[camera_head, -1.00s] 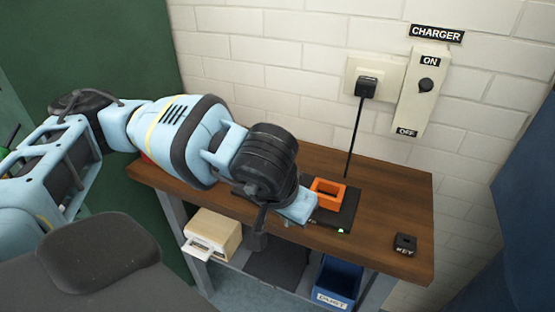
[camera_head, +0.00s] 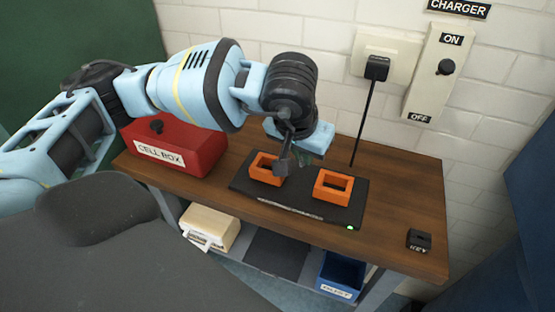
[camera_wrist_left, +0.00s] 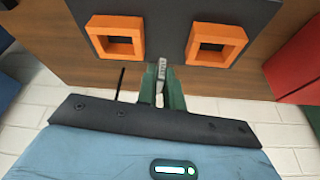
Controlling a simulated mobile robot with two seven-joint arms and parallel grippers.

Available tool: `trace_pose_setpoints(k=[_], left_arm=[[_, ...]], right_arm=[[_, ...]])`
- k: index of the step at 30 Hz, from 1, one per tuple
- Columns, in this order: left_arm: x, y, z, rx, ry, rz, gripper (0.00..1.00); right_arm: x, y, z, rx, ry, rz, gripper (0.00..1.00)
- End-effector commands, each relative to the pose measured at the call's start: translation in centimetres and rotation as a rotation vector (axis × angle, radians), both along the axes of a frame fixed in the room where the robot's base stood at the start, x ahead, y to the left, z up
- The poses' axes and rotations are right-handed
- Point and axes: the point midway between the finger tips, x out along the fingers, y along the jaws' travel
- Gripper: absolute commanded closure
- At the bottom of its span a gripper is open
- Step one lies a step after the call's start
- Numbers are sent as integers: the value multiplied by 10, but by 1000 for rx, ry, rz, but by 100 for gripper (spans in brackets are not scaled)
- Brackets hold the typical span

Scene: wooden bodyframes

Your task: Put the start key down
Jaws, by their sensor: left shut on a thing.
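My left gripper (camera_head: 304,158) is over the back of the black charger pad, by the two orange frames. In the left wrist view its green fingers (camera_wrist_left: 162,92) are shut on a small grey piece, which I take to be the start key (camera_wrist_left: 162,72). In the head view the key is hidden or too small to make out. A small black block labelled KEY (camera_head: 419,239) sits at the table's right front corner, well apart from the gripper. My right gripper is not in view.
The black pad (camera_head: 300,208) carries a left orange frame (camera_head: 265,176) and a right one (camera_head: 333,194); a green light glows at its front. A red cell box (camera_head: 172,160) stands left. The wall switch (camera_head: 445,68) is behind. Bare wood (camera_head: 395,215) lies between pad and KEY block.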

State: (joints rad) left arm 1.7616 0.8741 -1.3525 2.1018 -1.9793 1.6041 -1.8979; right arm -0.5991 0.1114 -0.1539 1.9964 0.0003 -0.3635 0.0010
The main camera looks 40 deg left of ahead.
Motion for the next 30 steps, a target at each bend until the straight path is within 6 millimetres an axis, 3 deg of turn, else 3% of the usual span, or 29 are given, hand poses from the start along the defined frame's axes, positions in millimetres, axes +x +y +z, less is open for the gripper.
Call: trace_pose_setpoints(k=[1, 6, 12, 22, 30], left_arm=[[18, 3, 3, -6, 4, 24, 100], [66, 20, 16, -15, 6, 92, 100], [100, 43, 18, -19, 3, 155, 100], [107, 51, 13, -18, 0, 172, 100], [107, 50, -30, -18, 1, 172, 100]], right_arm=[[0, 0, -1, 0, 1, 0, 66], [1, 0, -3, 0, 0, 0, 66], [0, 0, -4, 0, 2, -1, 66], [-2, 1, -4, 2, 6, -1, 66], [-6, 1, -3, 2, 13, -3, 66]])
